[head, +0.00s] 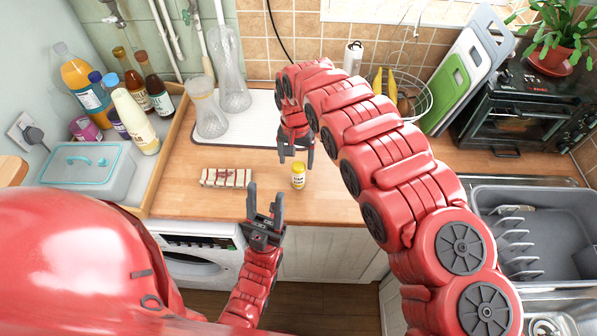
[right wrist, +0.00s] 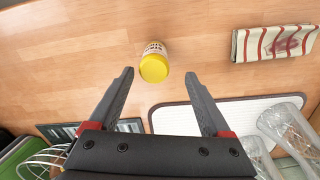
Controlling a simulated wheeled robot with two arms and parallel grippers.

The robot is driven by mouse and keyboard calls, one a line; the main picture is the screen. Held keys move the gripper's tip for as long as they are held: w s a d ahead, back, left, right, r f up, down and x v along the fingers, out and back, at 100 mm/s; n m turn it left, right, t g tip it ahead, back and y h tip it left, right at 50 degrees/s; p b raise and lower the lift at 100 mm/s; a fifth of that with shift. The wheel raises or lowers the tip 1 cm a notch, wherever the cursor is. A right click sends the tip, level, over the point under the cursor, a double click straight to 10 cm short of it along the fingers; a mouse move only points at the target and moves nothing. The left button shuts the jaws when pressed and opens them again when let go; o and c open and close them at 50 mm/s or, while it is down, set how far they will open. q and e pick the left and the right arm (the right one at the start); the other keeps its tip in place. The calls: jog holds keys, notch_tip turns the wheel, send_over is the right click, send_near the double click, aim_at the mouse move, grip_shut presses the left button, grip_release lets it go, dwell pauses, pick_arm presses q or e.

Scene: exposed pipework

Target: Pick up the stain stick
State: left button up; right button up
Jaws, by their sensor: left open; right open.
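The stain stick appears to be the small bottle with a yellow cap and a pale label (head: 299,177), upright on the wooden counter near its front edge. My right gripper (head: 296,159) is open and empty, just behind and above it in the head view. In the right wrist view the bottle (right wrist: 154,62) shows its yellow cap just beyond and between the open fingertips of my right gripper (right wrist: 159,73), with no visible contact. My left gripper (head: 265,193) is open and empty, in front of the counter edge, to the left of the bottle.
A folded striped cloth (head: 226,178) lies left of the bottle. Behind are a white mat (head: 255,110) with glass vases (head: 209,112), and a wire fruit basket (head: 418,99).

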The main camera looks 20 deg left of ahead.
aim_at(297, 164)
jog(key=shift+f+p, duration=0.35)
jog(key=shift+f, duration=0.8)
jog(key=shift+s+d+f+p, duration=0.15)
jog(key=shift+f+p, duration=0.2)
jog(key=shift+p, duration=0.1)
jog(key=f, duration=0.1)
jog(key=f+p, duration=0.1)
jog(key=f, duration=0.1)
jog(key=shift+s+d+f+p, duration=0.15)
jog(key=shift+s+f+p, duration=0.1)
jog(key=shift+f+p, duration=0.1)
jog(key=shift+w+d+f, duration=0.15)
jog(key=shift+f, duration=0.3)
jog(key=shift+c, duration=0.4)
grip_shut()
jog(key=shift+r, duration=0.2)
